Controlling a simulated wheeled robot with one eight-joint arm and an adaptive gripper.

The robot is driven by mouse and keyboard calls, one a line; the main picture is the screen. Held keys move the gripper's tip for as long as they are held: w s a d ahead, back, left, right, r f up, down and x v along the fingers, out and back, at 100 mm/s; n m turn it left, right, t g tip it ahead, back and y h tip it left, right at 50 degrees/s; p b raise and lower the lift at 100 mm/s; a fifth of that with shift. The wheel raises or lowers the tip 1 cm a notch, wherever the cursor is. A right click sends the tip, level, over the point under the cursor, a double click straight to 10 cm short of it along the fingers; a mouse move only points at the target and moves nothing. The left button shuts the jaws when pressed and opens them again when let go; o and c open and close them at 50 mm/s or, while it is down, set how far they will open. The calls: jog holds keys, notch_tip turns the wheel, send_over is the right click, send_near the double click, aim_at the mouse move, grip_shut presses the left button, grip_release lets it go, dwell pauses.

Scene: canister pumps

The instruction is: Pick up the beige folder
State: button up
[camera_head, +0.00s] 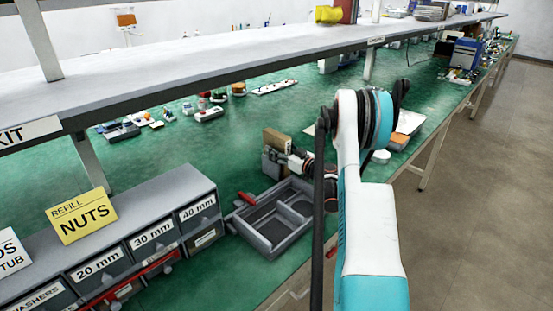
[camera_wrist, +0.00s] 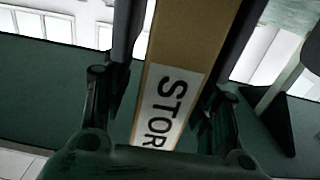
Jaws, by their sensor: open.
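The beige folder (camera_head: 277,140) stands upright on the green bench, just left of my arm in the head view. In the wrist view the folder (camera_wrist: 196,40) runs between my fingers, with a white label reading "STOR" on its spine. My gripper (camera_wrist: 165,95) is open, with one finger on each side of the folder. I see dark gaps beside the spine; whether either finger touches it I cannot tell. In the head view my gripper (camera_head: 298,160) is small and partly hidden at the folder's right side.
A grey divided tray (camera_head: 262,241) lies in front of the folder. A drawer unit (camera_head: 150,205) with size labels stands at the left. A long shelf (camera_head: 200,75) runs above the bench. A dark grey upright piece (camera_head: 270,164) stands against the folder's lower part.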

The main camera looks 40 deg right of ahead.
jog(key=shift+w, duration=0.5)
grip_shut()
jog(key=shift+r, duration=0.1)
